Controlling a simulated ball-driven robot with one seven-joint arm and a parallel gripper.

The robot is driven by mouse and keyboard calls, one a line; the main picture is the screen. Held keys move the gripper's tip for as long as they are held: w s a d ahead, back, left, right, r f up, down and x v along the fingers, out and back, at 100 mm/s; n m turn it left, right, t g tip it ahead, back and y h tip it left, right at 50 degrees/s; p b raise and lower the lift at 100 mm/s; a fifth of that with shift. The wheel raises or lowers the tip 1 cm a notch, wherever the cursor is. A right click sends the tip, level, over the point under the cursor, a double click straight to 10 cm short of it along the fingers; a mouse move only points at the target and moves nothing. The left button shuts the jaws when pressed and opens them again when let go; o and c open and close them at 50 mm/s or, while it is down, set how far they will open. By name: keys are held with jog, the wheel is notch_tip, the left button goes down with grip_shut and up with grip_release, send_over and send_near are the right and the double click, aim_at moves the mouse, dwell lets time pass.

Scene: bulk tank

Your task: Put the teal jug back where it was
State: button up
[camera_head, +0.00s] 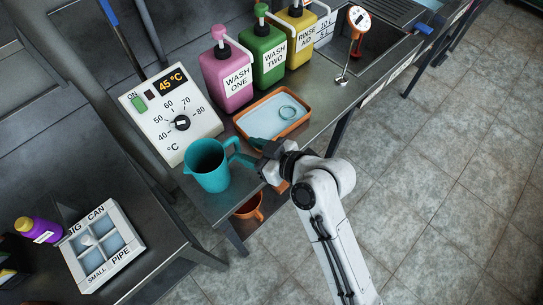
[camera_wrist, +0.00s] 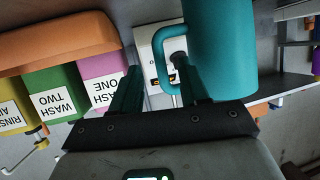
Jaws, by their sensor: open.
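The teal jug (camera_head: 210,172) stands upright on the metal counter, near its front left corner and in front of the temperature panel. Its handle points right, toward my gripper (camera_head: 261,161). In the wrist view the teal jug (camera_wrist: 222,50) fills the upper right, and its handle shows between the fingers of my gripper (camera_wrist: 158,85). The fingers are apart and hold nothing. I cannot tell whether either finger touches the handle.
An orange tray (camera_head: 240,122) holding pale liquid and a teal ring lies just behind my gripper. Pink (camera_head: 226,77), green (camera_head: 268,55) and yellow (camera_head: 297,35) bottles stand behind it. The temperature panel (camera_head: 150,112) is left. An orange mug (camera_head: 252,208) sits below the counter.

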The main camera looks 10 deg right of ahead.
jog(key=v, duration=0.7)
jog(key=shift+s+b, duration=0.15)
jog(key=shift+b, duration=0.3)
jog(key=s+d+f+m+g+h, duration=0.4)
jog(key=s+d+f+h, duration=0.1)
jog(key=s+d, duration=0.5)
jog(key=s+d+f+m+g+h, duration=0.4)
jog(key=s+d+f, duration=0.3)
jog(key=s+d, duration=0.4)
jog(key=shift+s+f+m+h, duration=0.25)
jog(key=shift+s+m+h, duration=0.35)
jog(key=shift+s+m, duration=0.1)
